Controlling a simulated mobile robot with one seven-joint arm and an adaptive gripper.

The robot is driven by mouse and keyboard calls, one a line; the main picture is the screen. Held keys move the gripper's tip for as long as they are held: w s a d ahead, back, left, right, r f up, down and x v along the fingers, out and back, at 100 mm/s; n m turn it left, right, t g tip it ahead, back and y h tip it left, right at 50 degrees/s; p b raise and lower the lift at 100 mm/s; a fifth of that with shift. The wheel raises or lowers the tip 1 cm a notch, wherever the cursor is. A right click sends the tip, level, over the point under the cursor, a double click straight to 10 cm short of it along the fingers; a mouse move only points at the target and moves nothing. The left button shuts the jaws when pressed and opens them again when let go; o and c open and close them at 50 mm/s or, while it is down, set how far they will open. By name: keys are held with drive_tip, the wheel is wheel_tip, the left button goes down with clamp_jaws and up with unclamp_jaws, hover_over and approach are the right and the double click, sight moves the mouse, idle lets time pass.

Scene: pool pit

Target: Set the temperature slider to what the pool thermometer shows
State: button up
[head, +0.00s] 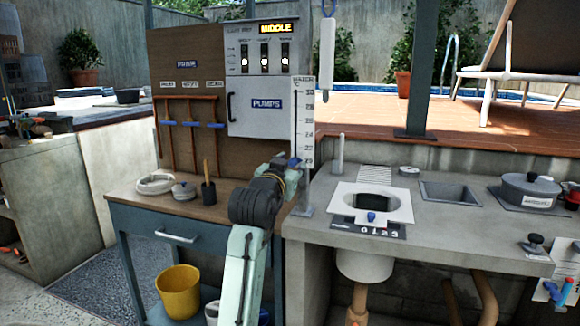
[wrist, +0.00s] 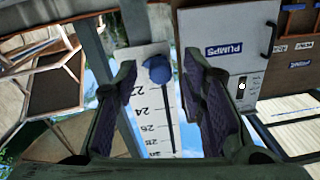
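A board with a PUMPS box (head: 266,103), a MIDDLE display (head: 276,28) and blue-handled levers stands left of the scale. A grey counter (head: 440,225) with a white skimmer frame (head: 345,204) lies right. A wooden table (head: 140,200) stands below the board.

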clamp_jaws()
idle(0.7)
